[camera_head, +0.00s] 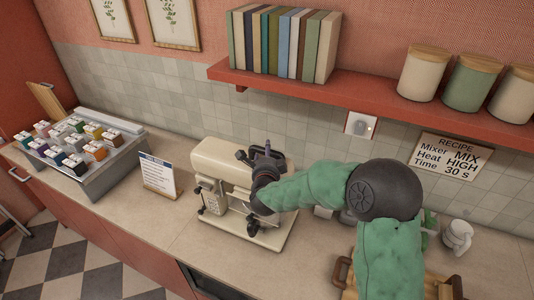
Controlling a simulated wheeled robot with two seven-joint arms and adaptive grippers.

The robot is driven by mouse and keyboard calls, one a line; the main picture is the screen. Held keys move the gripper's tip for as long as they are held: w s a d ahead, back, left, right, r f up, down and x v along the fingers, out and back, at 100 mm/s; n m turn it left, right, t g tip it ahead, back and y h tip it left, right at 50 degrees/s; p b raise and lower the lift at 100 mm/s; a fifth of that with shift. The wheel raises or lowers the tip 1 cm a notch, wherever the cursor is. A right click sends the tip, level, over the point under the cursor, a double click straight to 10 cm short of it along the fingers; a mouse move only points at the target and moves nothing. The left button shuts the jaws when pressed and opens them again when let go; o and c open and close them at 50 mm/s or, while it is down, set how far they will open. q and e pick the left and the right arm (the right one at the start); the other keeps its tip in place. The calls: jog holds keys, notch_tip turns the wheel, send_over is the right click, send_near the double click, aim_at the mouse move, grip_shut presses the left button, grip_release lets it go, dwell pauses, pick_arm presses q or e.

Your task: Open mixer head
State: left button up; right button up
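A cream stand mixer stands on the counter. Its mixer head (222,160) is roughly level above the mixer base (276,236), with small dark knobs on its near side. My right arm reaches in from the right, and its dark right gripper (262,163) is at the right part of the mixer head, overlapping it in the picture. I cannot tell whether it touches the head, or whether its fingers are open or shut. The arm hides part of the mixer's right side. My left gripper is not in view.
A rack of small colored containers (72,146) and a sign card (159,173) stand left of the mixer. A red shelf (300,88) with books and canisters hangs above. A wooden tray (436,287) and a white mug (458,236) are at right.

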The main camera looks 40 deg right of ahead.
jog(key=shift+w+d+f, duration=0.15)
jog(key=shift+w+d, duration=0.1)
jog(key=shift+w, duration=0.1)
jog(key=shift+s, duration=0.1)
jog(key=shift+c, duration=0.2)
grip_shut()
